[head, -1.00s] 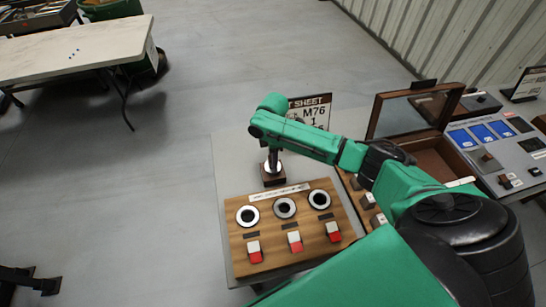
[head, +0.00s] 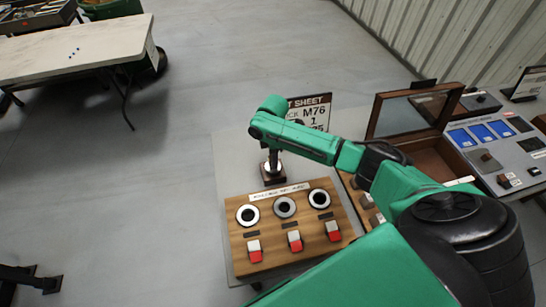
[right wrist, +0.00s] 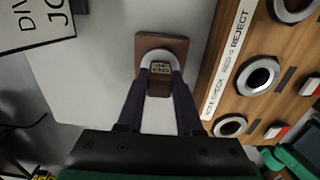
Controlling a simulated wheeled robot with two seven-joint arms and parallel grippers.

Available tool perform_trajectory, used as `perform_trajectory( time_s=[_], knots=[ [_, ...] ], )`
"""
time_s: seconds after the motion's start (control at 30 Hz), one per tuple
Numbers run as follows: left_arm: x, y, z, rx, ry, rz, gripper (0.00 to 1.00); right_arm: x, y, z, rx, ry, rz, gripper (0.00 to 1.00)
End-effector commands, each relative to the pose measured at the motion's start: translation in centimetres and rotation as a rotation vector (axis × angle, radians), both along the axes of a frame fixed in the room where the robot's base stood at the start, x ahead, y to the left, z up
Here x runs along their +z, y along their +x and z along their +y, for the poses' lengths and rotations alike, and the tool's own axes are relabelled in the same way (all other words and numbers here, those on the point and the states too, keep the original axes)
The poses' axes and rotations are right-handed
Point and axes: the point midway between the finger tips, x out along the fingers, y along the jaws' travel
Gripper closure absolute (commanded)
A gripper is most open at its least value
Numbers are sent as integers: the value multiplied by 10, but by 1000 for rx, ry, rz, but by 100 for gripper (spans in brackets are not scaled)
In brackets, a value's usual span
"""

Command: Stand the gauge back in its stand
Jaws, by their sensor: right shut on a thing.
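My right gripper (head: 271,163) points down just over the gauge stand (head: 272,181), a small dark wooden block behind the wooden panel. In the right wrist view the gripper (right wrist: 160,74) is shut on the gauge (right wrist: 160,71), whose brown end with lettering sits between the fingertips. The gauge lines up roughly with the ring. I cannot tell whether its lower end is inside the stand or just above. My left gripper is not in view.
The wooden panel (head: 236,235) with several dark-centred rings and red-and-white blocks lies in front of the stand. A lettered sign (head: 318,108) stands behind it. An open wooden case (head: 432,150) and a grey panel with blue squares (head: 483,133) are at the right.

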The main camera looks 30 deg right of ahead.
Motion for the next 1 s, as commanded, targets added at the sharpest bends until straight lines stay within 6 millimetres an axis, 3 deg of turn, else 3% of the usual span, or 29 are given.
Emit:
perform_trajectory(
  time_s=[1.0],
  knots=[
    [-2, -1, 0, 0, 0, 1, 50, -7, 1, 0, 0, 1, -2, 100]
  ],
)
